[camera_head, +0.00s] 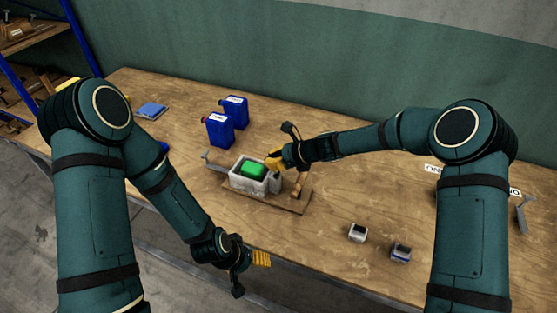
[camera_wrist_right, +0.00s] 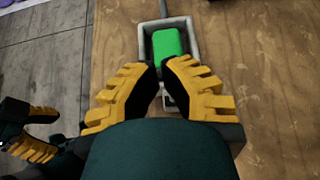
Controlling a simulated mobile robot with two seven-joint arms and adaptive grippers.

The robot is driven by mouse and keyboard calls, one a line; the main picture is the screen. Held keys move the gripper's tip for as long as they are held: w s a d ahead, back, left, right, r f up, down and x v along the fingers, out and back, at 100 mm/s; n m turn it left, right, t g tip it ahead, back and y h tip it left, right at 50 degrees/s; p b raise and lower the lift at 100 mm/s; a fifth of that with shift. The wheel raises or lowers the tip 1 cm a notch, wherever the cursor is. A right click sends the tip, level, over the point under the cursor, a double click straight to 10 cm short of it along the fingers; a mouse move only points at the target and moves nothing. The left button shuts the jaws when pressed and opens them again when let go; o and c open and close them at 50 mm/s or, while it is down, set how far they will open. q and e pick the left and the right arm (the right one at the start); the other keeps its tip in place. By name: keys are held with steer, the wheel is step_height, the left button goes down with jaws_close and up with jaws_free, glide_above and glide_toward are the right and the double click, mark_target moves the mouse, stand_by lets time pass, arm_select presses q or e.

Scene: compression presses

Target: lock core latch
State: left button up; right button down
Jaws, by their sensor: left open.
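A grey box-shaped press core (camera_head: 243,182) with a green block (camera_head: 253,168) inside sits on a wooden base board (camera_head: 292,207). A small grey upright part (camera_head: 276,184), perhaps the latch, stands at the box's right side. My right gripper (camera_head: 274,161) is over that side of the box. In the right wrist view its fingertips (camera_wrist_right: 161,80) are close together with a narrow gap, beside the box's near end (camera_wrist_right: 148,48). Whether they grip anything is unclear. My left gripper (camera_head: 258,260) is open and empty, in front of the table edge.
Two blue canisters (camera_head: 218,131) stand behind the box. A wooden handle (camera_head: 298,186) is on the board's right side. Two small cups (camera_head: 357,233) (camera_head: 400,252) stand at the front right. A blue item (camera_head: 151,110) lies at the back left. Table between board and cups is clear.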

steer(key=shift+r, duration=0.15)
steer(key=shift+r+p, duration=0.65)
steer(key=shift+r, duration=0.05)
step_height(320, 180, up, 14)
steer(key=d+p, duration=0.2)
steer(key=p, duration=0.1)
steer(key=shift+s+d+f+p, duration=0.15)
steer(key=shift+s+d+p, duration=0.2)
steer(key=shift+s, duration=0.1)
steer(key=shift+f, duration=0.1)
stand_by(0.4)
